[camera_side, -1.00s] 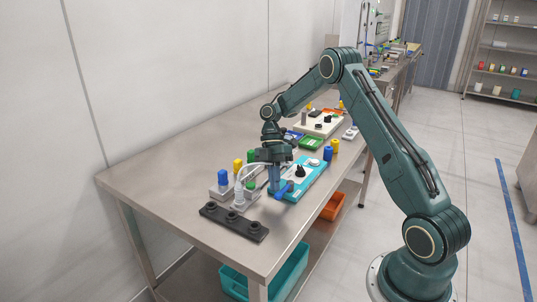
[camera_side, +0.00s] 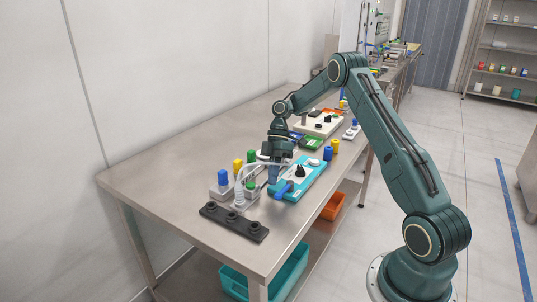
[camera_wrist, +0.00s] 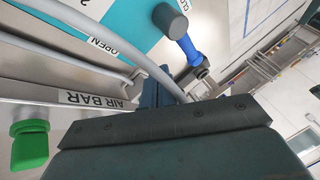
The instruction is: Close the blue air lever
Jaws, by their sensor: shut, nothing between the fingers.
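The blue air lever (camera_wrist: 190,48) shows in the wrist view on the teal panel (camera_wrist: 125,18), with a round grey end at its upper left. It lies between the OPEN label (camera_wrist: 103,46) and a partly cut-off label beginning "CLO". In the side view the blue lever (camera_side: 284,188) sits at the near edge of the teal panel (camera_side: 305,178). My gripper (camera_side: 274,180) is shut and empty, pointing down just beside the lever at the panel's near left corner. I cannot tell whether the fingers touch the lever. In the wrist view the dark gripper body hides the lower area.
A pale hose (camera_wrist: 110,40) curves close past my gripper. The AIR BAR (camera_wrist: 95,99) and a green cap (camera_wrist: 30,145) are beside it. Blue, yellow and green pieces stand left of the panel. A black holder (camera_side: 233,222) lies in front; the table's left part is clear.

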